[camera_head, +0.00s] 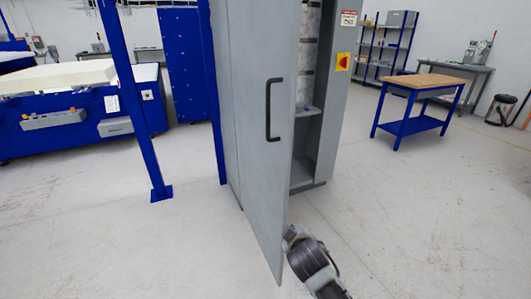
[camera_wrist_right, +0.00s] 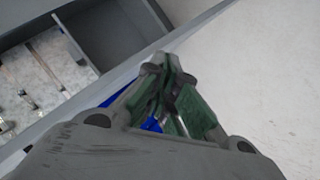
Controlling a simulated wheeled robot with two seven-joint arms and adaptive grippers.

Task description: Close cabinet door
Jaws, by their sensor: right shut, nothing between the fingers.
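The grey cabinet (camera_head: 340,100) stands in the middle of the head view. Its tall grey door (camera_head: 255,150) is swung open, with a black bar handle (camera_head: 270,110) on its outer face. The opening shows shelves (camera_head: 308,112) inside. My right arm comes up from the bottom beside the door's lower free edge, on the open side; its gripper cannot be made out there. In the right wrist view my right gripper (camera_wrist_right: 163,65) is shut and empty, with the cabinet interior (camera_wrist_right: 60,60) at upper left. Contact with the door cannot be told. My left gripper is not in view.
A blue post (camera_head: 135,100) stands left of the cabinet, before a blue machine (camera_head: 70,130) with a foam block (camera_head: 55,77). A wood-topped blue table (camera_head: 425,83) stands at the right. The floor (camera_head: 430,220) is clear at lower right.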

